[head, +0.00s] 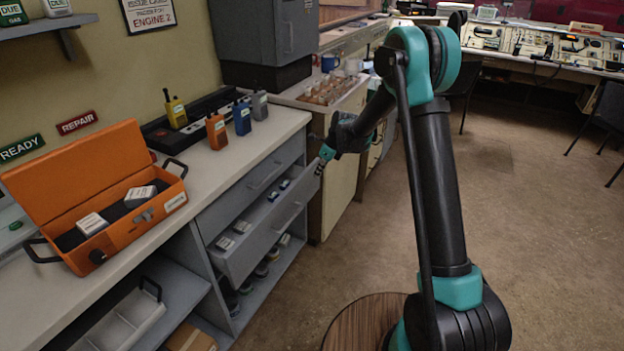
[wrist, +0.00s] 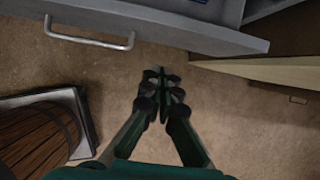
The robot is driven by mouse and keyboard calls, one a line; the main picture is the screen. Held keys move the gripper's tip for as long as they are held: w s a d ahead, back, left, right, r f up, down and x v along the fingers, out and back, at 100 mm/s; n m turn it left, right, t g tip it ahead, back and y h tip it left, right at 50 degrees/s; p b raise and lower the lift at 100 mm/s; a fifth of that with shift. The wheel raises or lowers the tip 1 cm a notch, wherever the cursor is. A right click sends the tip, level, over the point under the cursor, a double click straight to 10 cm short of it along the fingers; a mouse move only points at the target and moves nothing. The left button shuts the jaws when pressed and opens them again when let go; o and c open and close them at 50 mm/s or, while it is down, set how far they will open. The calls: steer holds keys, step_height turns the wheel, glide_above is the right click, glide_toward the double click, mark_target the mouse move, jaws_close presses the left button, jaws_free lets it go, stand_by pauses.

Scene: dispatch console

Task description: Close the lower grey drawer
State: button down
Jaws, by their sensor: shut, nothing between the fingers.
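The lower grey drawer (head: 262,243) stands pulled out from the grey cabinet under the counter. Small white and dark items lie inside it. In the wrist view its grey front (wrist: 190,32) crosses the top, with a metal bar handle (wrist: 92,38) at the left. My gripper (head: 324,160) is at the right end of the drawer front. In the wrist view my gripper (wrist: 162,76) has its fingers together and empty, with a strip of floor showing between the tips and the drawer front. I cannot tell whether they touch it.
The upper grey drawer (head: 262,175) is shut. An orange toolbox (head: 140,215) and several radios stand on the counter (head: 215,165). A pale cabinet (head: 338,175) stands beyond the drawers on the right. The brown floor (head: 550,230) to the right is open.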

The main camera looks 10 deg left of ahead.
steer(key=w+v, duration=0.1)
steer(key=v, duration=0.4)
steer(key=t+y, duration=0.1)
steer(key=y, duration=0.3)
glide_toward(302, 182)
step_height(302, 182, down, 4)
steer(key=a, duration=0.1)
steer(key=w+a, duration=0.1)
steer(key=a, duration=0.1)
steer(key=shift+f, duration=0.15)
steer(key=shift+w+a, duration=0.1)
steer(key=shift+a, duration=0.25)
